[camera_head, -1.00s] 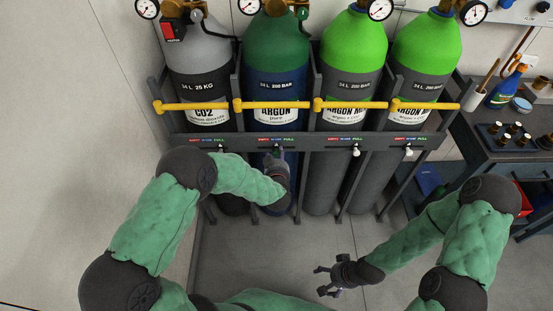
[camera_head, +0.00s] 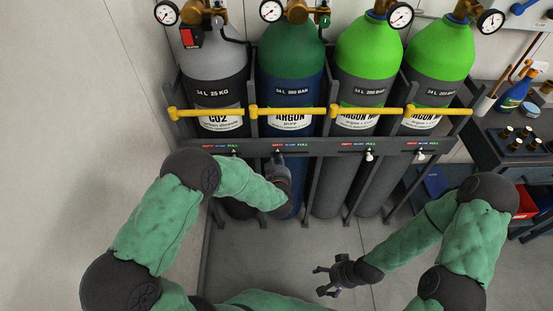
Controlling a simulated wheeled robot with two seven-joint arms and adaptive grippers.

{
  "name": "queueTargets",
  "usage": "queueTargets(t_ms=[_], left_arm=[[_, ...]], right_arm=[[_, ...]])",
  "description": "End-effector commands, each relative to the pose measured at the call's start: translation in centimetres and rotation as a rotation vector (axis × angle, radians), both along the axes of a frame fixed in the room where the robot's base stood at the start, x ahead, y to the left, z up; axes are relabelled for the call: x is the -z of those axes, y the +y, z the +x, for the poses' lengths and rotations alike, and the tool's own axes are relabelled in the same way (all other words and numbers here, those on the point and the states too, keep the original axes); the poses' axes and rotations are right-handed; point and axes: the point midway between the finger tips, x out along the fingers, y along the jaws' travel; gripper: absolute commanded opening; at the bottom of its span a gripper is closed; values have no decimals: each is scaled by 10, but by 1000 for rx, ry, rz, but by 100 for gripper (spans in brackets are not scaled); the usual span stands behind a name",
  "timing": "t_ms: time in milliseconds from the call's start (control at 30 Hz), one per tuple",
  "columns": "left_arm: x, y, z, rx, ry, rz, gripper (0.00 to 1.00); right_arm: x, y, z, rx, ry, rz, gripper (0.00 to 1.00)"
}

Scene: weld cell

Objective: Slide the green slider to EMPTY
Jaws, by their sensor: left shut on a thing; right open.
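The dark green ARGON cylinder (camera_head: 291,50) stands second from the left in the rack. On the rail below its yellow bar is a small label strip (camera_head: 290,144) with red, blue and green words, EMPTY at the left and FULL at the right. My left gripper (camera_head: 278,156) is at this rail, just below the left, EMPTY end of the strip. It is shut on the green slider, which its fingers almost wholly hide. My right gripper (camera_head: 326,279) is open and empty, low in front of the rack, over the floor.
White slider knobs hang under the strips of the third (camera_head: 369,155) and fourth (camera_head: 420,155) cylinders. A grey CO2 cylinder (camera_head: 212,62) stands at the left. Yellow bars (camera_head: 345,112) cross the cylinders. A dark workbench (camera_head: 500,160) with bottles is at the right.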

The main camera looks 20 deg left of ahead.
Motion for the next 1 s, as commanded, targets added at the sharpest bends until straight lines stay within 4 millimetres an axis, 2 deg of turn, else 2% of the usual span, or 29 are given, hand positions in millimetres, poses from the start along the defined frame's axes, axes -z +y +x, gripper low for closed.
queueTargets(t_ms=[300,333,400,767,867,1000], left_arm=[[3,3,-3,-13,5,-1,0],[3,3,-3,-13,5,-1,33],[3,3,-3,-12,5,-2,48],[0,1,-3,-7,2,-1,48],[-2,-2,-10,-7,3,-1,48],[-11,-7,-29,-4,2,-1,48]], right_arm=[[0,0,0,2,1,0,82],[0,0,0,2,1,0,82],[0,0,0,1,0,0,82],[0,0,0,2,1,0,82],[0,0,0,2,1,0,82],[0,0,0,2,1,0,82]])
